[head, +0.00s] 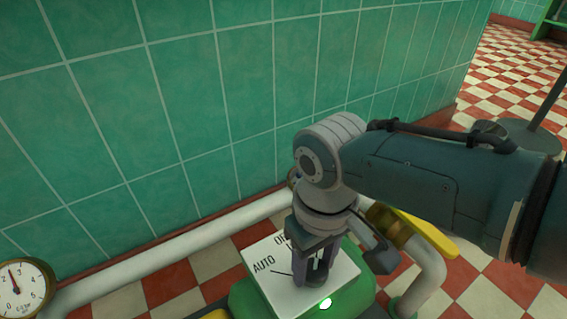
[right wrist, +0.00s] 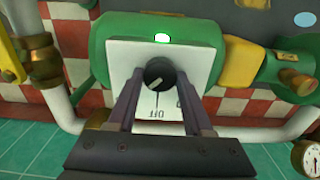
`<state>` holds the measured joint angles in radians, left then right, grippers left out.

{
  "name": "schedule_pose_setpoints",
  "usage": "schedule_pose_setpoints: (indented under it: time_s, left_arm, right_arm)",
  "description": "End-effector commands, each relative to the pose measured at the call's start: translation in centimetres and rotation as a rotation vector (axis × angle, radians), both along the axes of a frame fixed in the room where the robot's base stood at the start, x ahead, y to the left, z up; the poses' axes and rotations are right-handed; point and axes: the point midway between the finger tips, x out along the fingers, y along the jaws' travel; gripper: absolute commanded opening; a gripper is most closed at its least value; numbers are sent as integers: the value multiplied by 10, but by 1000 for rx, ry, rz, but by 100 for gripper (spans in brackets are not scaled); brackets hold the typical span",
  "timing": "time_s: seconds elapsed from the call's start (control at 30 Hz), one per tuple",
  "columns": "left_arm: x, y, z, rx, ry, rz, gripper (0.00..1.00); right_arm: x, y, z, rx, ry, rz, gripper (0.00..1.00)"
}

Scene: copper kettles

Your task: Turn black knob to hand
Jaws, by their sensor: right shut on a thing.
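The black knob (right wrist: 160,73) sits on a white square panel (right wrist: 119,77) on a green housing. It carries a pale pointer mark, lying slantwise; I cannot tell which end points to a label. In the right wrist view the fingers of my right gripper (right wrist: 160,83) are on both sides of the knob, shut on it. In the head view my right gripper (head: 316,268) comes down over the panel (head: 288,293) and largely hides the knob. "AUTO" and part of "OFF" show there; the "HAND" label is not readable. My left gripper is not in view.
A green lamp (head: 326,303) glows at the panel's near edge. A white pipe (head: 180,242) runs along the tiled wall behind. A yellow lever (head: 428,235) and brass fitting stand close right of the gripper. A dial gauge (head: 20,288) is at the lower left.

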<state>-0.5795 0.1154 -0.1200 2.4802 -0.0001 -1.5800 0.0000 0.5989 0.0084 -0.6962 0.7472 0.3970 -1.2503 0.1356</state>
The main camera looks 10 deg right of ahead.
Motion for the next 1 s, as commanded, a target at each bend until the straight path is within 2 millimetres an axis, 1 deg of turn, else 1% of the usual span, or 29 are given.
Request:
schedule_pose_setpoints:
  time_s: [0.23, 0.27, 0.5, 0.73, 0.8, 0.87, 1.0]
  left_arm:
    - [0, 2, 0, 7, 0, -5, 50]
    - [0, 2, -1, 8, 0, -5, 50]
    - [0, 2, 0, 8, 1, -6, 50]
    - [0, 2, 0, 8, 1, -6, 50]
    - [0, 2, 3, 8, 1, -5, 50]
    - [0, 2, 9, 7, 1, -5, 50]
    - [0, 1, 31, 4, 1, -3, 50]
  right_arm:
    - [0, 0, 0, 0, -1, -4, 0]
    - [0, 0, 0, 0, -1, -4, 53]
    - [0, 0, 0, 0, 0, -2, 80]
    - [0, 0, 0, 0, 0, -1, 81]
    - [0, 0, 4, 0, 0, -1, 81]
    - [0, 0, 10, 0, 0, -1, 81]
    - [0, 0, 34, 0, 0, 0, 81]
